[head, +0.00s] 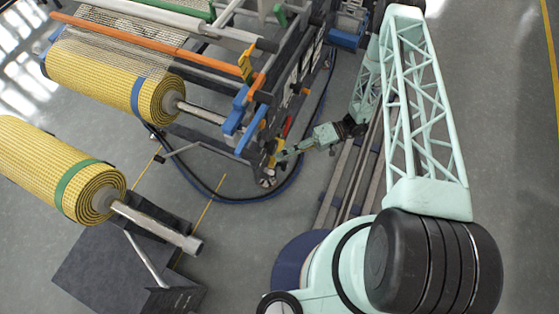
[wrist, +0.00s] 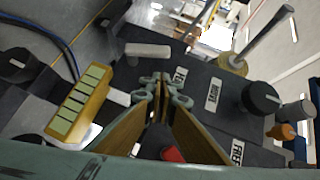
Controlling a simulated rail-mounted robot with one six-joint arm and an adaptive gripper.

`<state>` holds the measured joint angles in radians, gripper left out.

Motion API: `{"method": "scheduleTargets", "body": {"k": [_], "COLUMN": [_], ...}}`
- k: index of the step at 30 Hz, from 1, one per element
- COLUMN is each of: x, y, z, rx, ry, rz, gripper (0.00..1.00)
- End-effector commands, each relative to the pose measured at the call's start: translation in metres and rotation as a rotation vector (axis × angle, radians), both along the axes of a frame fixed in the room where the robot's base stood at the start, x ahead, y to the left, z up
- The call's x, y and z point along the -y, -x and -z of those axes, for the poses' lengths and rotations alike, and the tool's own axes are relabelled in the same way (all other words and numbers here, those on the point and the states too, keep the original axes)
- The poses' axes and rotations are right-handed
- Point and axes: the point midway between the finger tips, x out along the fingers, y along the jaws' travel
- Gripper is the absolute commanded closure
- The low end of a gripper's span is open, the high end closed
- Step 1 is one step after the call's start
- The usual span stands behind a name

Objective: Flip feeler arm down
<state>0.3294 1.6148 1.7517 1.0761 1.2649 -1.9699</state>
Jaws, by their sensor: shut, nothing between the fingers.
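My gripper (head: 283,156) is at the near end of the laminating machine, beside its dark side plate, in the head view. In the wrist view the tan fingers of my gripper (wrist: 161,88) come together, shut and empty, in front of a dark panel. A yellow block with pale green strips (wrist: 80,100) is just left of the fingers. A red-ended part (wrist: 172,154) shows between the fingers, low in the picture. I cannot tell for certain which part is the feeler arm; my gripper and wrist hide some of this area.
The dark panel (wrist: 205,75) has white labels, a black knob (wrist: 262,97) and a pale bar (wrist: 148,50). A yellow mesh roll (head: 120,85) sits on the machine; another mesh roll (head: 60,170) is on the left. A dark hose (head: 240,200) loops over the floor below my gripper.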

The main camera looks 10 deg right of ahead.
Motion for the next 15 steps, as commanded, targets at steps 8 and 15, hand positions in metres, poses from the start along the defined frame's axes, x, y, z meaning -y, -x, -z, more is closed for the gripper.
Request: {"method": "scheduleTargets", "body": {"k": [8, 15], "x": [0.036, 0.066], "y": [-0.008, -0.014], "z": [-0.009, -0.017], "rx": [0.002, 0.003], "ry": [0.001, 0.001], "rz": [0.003, 0.002], "gripper": [1.00, 1.00]}}
